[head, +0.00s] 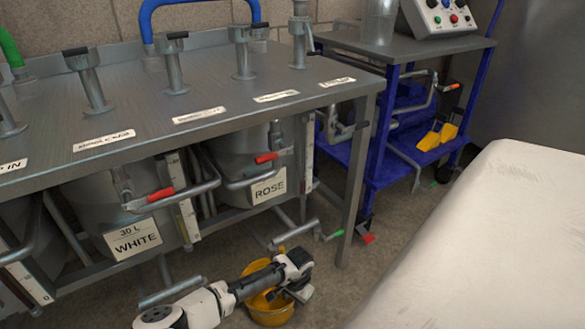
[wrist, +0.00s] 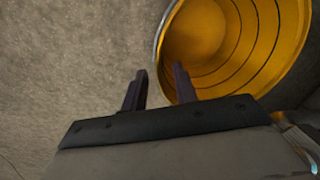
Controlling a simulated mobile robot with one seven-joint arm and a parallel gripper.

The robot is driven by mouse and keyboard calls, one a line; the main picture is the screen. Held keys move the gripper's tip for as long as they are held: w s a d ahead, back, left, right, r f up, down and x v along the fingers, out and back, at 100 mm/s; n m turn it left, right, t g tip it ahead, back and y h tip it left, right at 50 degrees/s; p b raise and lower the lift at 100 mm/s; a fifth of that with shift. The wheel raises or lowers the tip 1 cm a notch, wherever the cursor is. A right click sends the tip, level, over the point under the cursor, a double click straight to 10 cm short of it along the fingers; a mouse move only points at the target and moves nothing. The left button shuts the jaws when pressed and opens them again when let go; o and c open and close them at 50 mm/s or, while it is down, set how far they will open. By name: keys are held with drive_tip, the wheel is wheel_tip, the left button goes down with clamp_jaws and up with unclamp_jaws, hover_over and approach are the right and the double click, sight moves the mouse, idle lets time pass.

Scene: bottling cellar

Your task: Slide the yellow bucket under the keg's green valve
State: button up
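The yellow bucket (head: 271,317) stands on the floor in front of the bench, partly covered by my arm in the head view. In the wrist view the bucket (wrist: 235,45) fills the upper right, its open mouth and inner rings showing. My gripper (head: 300,291) is at the bucket's right side. In the wrist view my gripper (wrist: 161,82) has its fingers apart, one outside the rim and one over the bucket's opening; contact cannot be told.
Kegs labelled WHITE (head: 140,235) and ROSE (head: 245,165) stand under the metal bench (head: 130,95), with red-handled taps in front. A blue cart (head: 385,165) and a pale covered surface (head: 490,230) bound the right side.

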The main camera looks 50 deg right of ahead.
sight(289, 310)
drive_tip(key=f, duration=0.2)
drive_tip(key=f+b, duration=0.1)
drive_tip(key=f, duration=0.1)
drive_tip(key=w+f+b, duration=0.1)
drive_tip(key=f, duration=0.2)
clamp_jaws()
